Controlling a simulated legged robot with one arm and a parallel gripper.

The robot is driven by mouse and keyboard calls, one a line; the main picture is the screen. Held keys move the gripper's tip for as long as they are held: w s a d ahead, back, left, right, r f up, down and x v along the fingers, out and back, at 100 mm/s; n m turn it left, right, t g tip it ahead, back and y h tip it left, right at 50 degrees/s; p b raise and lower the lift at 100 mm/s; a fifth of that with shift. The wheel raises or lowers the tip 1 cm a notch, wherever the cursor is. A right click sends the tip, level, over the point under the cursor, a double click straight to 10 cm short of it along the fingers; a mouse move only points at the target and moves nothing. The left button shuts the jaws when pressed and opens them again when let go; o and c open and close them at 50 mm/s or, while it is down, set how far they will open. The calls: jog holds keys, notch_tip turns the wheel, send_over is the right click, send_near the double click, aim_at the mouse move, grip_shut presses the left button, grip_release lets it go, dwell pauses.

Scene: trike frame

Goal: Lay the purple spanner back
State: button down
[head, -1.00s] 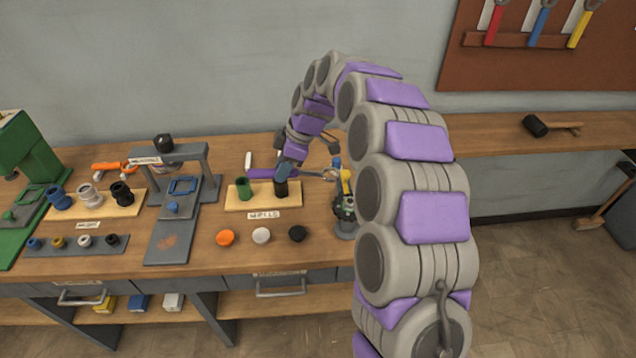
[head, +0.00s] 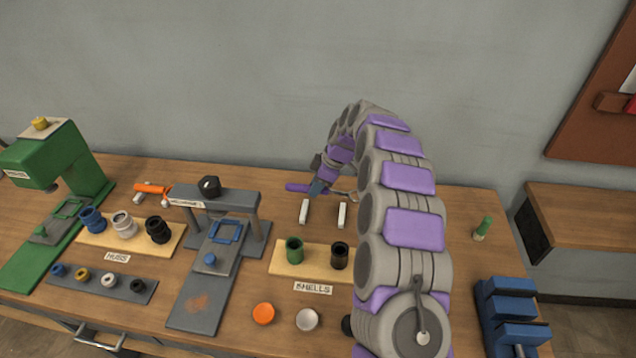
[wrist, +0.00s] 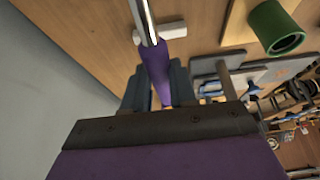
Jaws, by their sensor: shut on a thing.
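The purple spanner (head: 297,187) is in my gripper (head: 318,187), its purple handle out to the left and its metal end to the right. It lies crosswise, close to level. Two white rest blocks, left (head: 304,211) and right (head: 341,215), stand on the bench just in front of it in the head view. In the wrist view, my gripper (wrist: 158,95) is shut around the purple handle (wrist: 157,68), and the bright shaft (wrist: 143,20) crosses over a white block (wrist: 172,31). The gap between spanner and blocks is hard to judge.
A board with green (head: 294,250) and black (head: 340,255) shells is in front of the blocks. A grey press stand (head: 215,197) is to the left, a blue vise (head: 510,310) to the right. The wall is behind. Bench right of my arm is mostly clear.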

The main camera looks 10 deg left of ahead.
jog(key=shift+a, duration=0.25)
jog(key=shift+d+f+b, duration=0.1)
jog(key=shift+d+b, duration=0.05)
jog(key=shift+b, duration=0.25)
jog(key=shift+f+b, duration=1.95)
jog(key=shift+f, duration=1.6)
jog(key=c, duration=0.8)
grip_release()
jog(key=p+v, duration=0.4)
jog(key=v, duration=1.2)
jog(key=shift+w, duration=0.1)
jog(key=shift+d+r, duration=0.2)
jog(key=shift+r, duration=0.35)
